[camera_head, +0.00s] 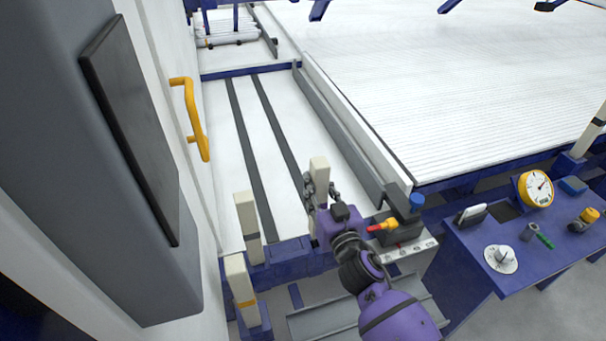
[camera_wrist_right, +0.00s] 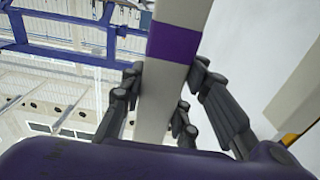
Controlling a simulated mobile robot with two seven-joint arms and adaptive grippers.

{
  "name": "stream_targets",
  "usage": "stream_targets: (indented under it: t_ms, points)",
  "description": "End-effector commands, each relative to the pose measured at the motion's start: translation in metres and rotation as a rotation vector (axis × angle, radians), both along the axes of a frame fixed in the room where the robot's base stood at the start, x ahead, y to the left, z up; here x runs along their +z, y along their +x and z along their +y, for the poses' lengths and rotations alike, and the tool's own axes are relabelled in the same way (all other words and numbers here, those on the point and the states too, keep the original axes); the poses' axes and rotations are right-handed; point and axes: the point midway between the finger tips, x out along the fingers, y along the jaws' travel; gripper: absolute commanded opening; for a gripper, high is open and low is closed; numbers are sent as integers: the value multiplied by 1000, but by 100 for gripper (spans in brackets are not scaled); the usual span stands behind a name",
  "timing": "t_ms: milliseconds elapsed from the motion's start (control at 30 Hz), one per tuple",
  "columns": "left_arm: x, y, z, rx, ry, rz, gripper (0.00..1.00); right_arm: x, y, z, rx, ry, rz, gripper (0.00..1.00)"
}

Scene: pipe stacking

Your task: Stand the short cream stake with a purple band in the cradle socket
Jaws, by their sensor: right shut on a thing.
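The short cream stake (camera_head: 319,168) is upright in my right gripper (camera_head: 321,192), near the front end of the cradle; its top shows above the fingers. In the right wrist view its purple band (camera_wrist_right: 177,44) shows just above the gripper's fingers (camera_wrist_right: 165,100), which close around the cream shaft (camera_wrist_right: 153,112). The stake's lower end is hidden behind my gripper and wrist in the head view, so I cannot tell whether it is in a socket. The blue cradle beam (camera_head: 284,252) runs left of my wrist. My left gripper is not in view.
A cream stake with a dark band (camera_head: 248,228) and one with an orange band (camera_head: 241,288) stand at left. A metal block with a red-and-yellow handle (camera_head: 384,226) is close right of my wrist. A blue table (camera_head: 470,245) holds a gauge (camera_head: 536,189) and small tools.

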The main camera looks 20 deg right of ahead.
Motion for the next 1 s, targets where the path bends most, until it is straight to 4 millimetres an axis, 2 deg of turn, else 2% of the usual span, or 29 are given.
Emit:
stream_targets:
  t_ms: [267,500,1000]
  points:
    - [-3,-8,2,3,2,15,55,-1,0,0,1,0,-2,0]
    - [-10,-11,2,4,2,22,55,-11,0,1,1,2,-1,0]
    - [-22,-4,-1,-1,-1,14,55,-27,1,1,1,0,-1,0]
